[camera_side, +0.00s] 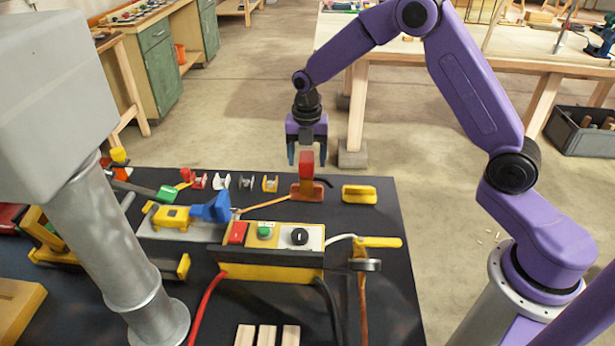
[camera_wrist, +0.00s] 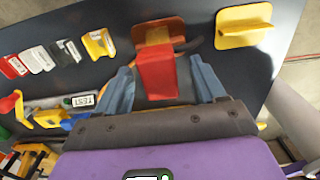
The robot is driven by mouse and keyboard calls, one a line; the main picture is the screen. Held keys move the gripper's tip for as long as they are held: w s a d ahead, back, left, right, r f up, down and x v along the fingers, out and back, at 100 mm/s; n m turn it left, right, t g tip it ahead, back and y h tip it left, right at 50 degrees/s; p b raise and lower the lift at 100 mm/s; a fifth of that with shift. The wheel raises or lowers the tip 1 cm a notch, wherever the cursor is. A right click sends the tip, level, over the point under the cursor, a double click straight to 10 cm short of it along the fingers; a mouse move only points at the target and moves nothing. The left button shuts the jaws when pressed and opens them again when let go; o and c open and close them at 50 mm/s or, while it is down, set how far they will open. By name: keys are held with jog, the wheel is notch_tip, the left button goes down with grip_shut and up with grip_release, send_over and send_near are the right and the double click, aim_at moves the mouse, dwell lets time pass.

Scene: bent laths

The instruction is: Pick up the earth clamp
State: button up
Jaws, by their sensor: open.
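The earth clamp, which I take to be the red upright piece on an orange-brown base (camera_side: 306,172), stands near the far edge of the dark table. In the wrist view its red upright part (camera_wrist: 156,76) shows between my two blue fingers. My gripper (camera_side: 306,157) points down over it, open, with one finger on each side of the red top. It also shows in the wrist view (camera_wrist: 160,68), with gaps between the fingers and the red part. I cannot tell how far down the fingers reach beside it.
A yellow block (camera_side: 359,193) lies close to the right of the clamp. A yellow control box (camera_side: 270,262) with a red cable (camera_side: 207,306) is nearer the camera. A blue-and-yellow vise-like tool (camera_side: 172,216) lies left.

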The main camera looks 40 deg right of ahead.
jog(key=shift+f, duration=1.35)
grip_shut()
jog(key=shift+r, duration=0.1)
